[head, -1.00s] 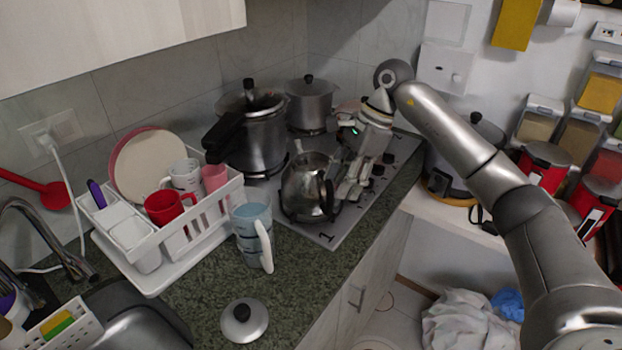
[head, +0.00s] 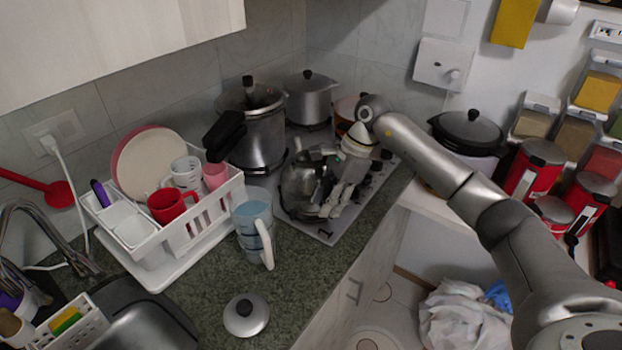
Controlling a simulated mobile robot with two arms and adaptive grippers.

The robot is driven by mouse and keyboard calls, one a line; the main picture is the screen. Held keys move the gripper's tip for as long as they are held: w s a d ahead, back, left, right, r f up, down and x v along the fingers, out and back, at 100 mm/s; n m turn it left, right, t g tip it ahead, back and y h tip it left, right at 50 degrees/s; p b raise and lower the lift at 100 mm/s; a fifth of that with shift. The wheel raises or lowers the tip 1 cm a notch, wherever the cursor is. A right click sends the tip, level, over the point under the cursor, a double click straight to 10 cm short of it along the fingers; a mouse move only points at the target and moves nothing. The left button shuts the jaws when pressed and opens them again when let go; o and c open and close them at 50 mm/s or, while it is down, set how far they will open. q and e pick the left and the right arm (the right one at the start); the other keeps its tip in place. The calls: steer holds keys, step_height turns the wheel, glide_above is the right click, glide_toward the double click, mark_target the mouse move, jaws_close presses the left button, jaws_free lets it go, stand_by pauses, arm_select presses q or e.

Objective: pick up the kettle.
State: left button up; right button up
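The kettle (head: 299,187) is a shiny metal pot with a dark handle on its right side. It stands upright on the stove top (head: 321,232) at the front burner. My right gripper (head: 329,207) points down at the kettle's right side, at the handle, and overlaps it in the head view. The fingers hide most of the handle, so I cannot tell whether they are closed on it. My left gripper is not in view.
A pressure cooker (head: 262,140) and a lidded pot (head: 309,100) stand behind the kettle. A blue pitcher (head: 252,220) stands close at its left, near a white dish rack (head: 158,259). A loose lid (head: 246,315) lies on the counter in front.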

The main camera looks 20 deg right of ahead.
jaws_close()
steer(key=shift+w+r, duration=0.1)
steer(key=shift+r, duration=0.15)
